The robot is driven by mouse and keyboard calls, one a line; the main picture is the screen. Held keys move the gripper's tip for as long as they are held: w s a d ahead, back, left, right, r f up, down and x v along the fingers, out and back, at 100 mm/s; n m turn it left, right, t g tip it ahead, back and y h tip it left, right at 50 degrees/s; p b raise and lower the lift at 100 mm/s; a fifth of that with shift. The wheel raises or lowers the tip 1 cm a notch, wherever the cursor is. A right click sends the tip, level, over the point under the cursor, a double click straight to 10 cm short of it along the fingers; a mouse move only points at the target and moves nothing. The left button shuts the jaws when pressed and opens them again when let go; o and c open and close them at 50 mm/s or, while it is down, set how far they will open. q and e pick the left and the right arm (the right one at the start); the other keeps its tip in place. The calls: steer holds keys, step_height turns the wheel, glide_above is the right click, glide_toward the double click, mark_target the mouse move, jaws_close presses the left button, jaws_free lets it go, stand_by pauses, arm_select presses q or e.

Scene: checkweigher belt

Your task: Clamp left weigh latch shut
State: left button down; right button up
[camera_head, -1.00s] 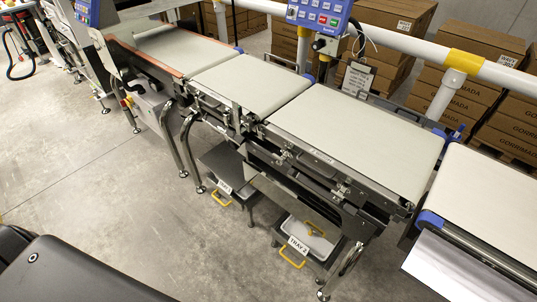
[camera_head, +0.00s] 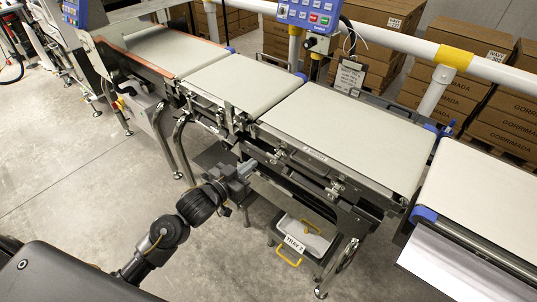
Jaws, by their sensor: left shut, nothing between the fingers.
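The weigh belt (camera_head: 345,130) is the long pale belt in the middle, with a dark metal frame along its near side. A small metal latch (camera_head: 278,156) sits at the left end of that side; whether it is open or clamped is too small to tell. A second latch (camera_head: 335,189) sits further right on the same side. My left gripper (camera_head: 248,167) is shut and empty, just left of and slightly below the left latch. I cannot tell whether it touches the frame. My right gripper is not in view.
A shorter belt (camera_head: 245,82) adjoins on the left and another belt (camera_head: 485,205) on the right. Tray 2 (camera_head: 305,238), with yellow handles, is below the weigh belt. A white rail (camera_head: 400,42) and stacked cartons stand behind. The floor in front is clear.

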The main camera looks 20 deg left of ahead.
arm_select(q)
steer(key=r, duration=0.3)
steer(key=shift+s+d+r+h, duration=0.1)
steer(key=shift+s+d+h, duration=0.15)
steer(key=shift+d+h, duration=0.15)
steer(key=p, duration=0.1)
glide_above(269, 155)
steer(key=shift+d+f, duration=0.25)
steer(key=shift+d, duration=0.15)
steer(key=f, duration=0.1)
steer(key=s+f, duration=0.1)
steer(key=f, duration=0.1)
steer(key=shift+s+a+f+p, duration=0.2)
steer(key=shift+a+f+p, duration=0.1)
steer(key=shift+f+p, duration=0.1)
steer(key=shift+f, duration=0.1)
